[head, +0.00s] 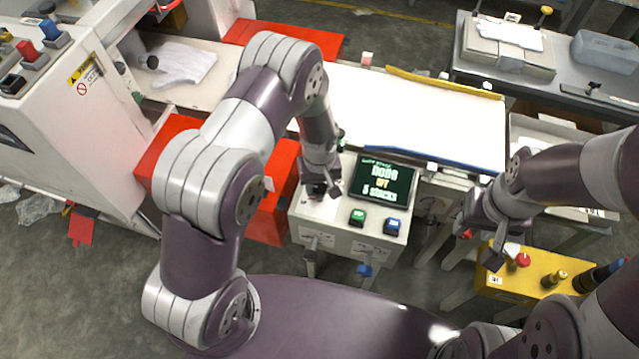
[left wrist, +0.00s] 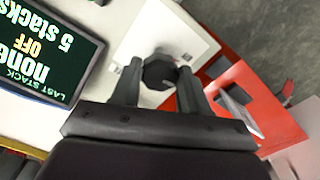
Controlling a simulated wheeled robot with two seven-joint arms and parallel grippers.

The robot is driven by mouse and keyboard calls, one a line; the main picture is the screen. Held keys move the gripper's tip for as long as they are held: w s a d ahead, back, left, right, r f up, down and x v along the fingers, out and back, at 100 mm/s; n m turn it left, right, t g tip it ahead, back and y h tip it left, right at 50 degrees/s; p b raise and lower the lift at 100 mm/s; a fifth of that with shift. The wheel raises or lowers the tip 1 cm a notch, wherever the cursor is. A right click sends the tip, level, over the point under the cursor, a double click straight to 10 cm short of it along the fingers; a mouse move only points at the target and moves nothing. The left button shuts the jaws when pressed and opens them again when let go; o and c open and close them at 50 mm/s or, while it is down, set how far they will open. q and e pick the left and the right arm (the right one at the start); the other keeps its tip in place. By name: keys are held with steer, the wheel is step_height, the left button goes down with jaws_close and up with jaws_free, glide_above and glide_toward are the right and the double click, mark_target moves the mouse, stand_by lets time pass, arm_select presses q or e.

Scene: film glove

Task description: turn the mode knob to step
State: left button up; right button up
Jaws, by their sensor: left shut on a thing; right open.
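The mode knob (left wrist: 158,73) is a dark faceted knob on the white top of the control box (head: 345,242). My left gripper (left wrist: 157,75) is shut on it, one finger on each side. In the head view my left gripper (head: 318,189) comes down on the box's left part, and the arm and fingers mostly hide the knob. The screen (head: 384,181) beside it reads "LAST STACK", "none", "OFF" and "5 stacks"; it also shows in the left wrist view (left wrist: 45,50). My right gripper (head: 480,247) is open and empty, right of the box.
A green button (head: 358,217) and a blue button (head: 392,226) sit below the screen. Red panels (head: 270,205) stand left of the box. A white conveyor table (head: 420,118) lies behind it. A yellow box (head: 525,273) with a red knob is below my right gripper.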

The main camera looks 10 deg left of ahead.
arm_select(q)
steer(key=shift+m, duration=0.3)
steer(key=m, duration=1.1)
steer(key=shift+a+r, duration=0.1)
stand_by(0.4)
steer(key=shift+w, duration=0.1)
steer(key=o, duration=0.9)
steer(key=shift+c, duration=0.2)
steer(key=shift+o, duration=1)
